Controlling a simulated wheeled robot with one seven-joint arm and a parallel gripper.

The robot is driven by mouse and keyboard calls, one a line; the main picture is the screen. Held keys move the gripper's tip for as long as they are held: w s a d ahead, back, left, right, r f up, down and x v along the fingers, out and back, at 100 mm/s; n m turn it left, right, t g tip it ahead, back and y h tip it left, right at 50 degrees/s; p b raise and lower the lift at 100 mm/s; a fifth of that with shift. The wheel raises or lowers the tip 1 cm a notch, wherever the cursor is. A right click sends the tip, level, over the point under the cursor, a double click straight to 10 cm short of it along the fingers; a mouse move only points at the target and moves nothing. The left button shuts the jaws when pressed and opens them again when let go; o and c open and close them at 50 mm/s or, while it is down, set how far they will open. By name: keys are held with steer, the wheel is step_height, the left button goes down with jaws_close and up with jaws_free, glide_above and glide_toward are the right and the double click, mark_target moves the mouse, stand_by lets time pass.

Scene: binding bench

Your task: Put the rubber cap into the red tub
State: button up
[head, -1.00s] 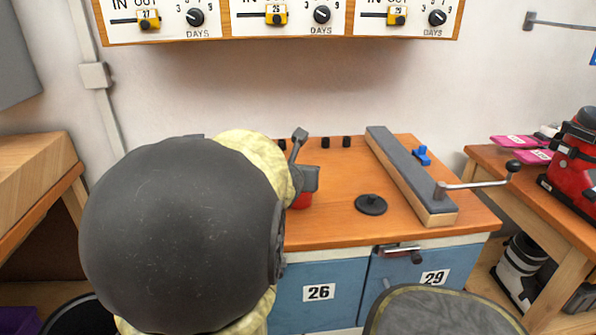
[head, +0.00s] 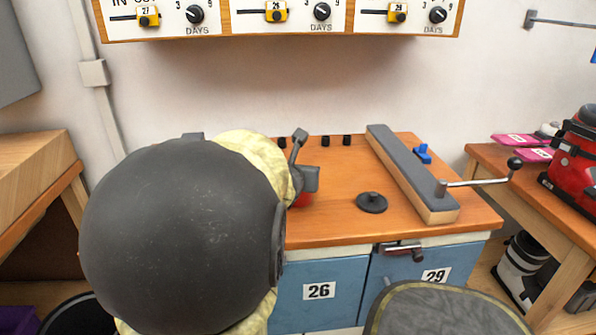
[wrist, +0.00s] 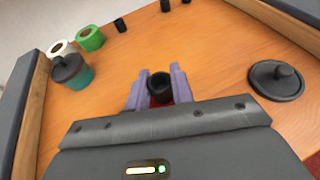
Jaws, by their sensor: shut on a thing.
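My gripper (wrist: 160,84) is shut on a small black rubber cap (wrist: 160,88), which sits between its two grey-purple fingers in the wrist view. The red tub (head: 304,201) stands on the bench at the gripper in the head view, mostly hidden by my arm and gripper. In the wrist view a bit of red shows beside and below the cap, between the fingers. The cap appears over the tub; its exact height above it or inside it I cannot tell.
A black knobbed disc (head: 371,203) lies right of the gripper. A long grey-topped bar (head: 408,175) with a crank lies beyond it. Several black caps (head: 325,141) stand along the back edge. A green roll (wrist: 90,38) and a teal tub (wrist: 80,76) show in the wrist view.

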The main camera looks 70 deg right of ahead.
steer(key=shift+f+b, duration=0.6)
steer(key=shift+b, duration=0.05)
stand_by(0.4)
steer(key=o, duration=1)
steer(key=shift+o, duration=0.2)
steer(key=shift+r, duration=0.1)
